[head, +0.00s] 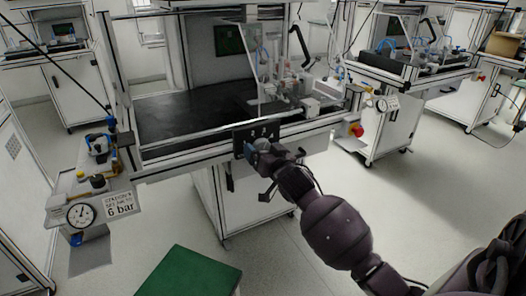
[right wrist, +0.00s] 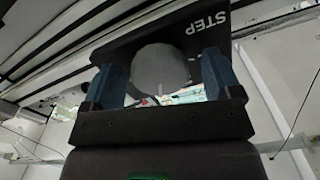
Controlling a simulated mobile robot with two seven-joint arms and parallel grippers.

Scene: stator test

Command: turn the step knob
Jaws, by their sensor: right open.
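The step knob (right wrist: 160,68) is a grey round disc on a dark panel (right wrist: 130,45) lettered STEP in the right wrist view. My right gripper (right wrist: 163,76) is open, with one blue fingertip on each side of the knob. A narrow gap shows at the right finger; at the left finger I cannot tell whether it touches. In the head view the right gripper (head: 257,150) is at the black control panel (head: 243,136) on the bench front, and hides the knob there. The knob's turn position is not clear. My left gripper is not in view.
The bench (head: 180,120) has a dark top with a small machine (head: 300,85) at its right. A red button (head: 357,130) and a gauge (head: 382,105) are at its right corner. A 6 bar gauge (head: 80,214) is at left. A green-topped block (head: 190,273) stands in front.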

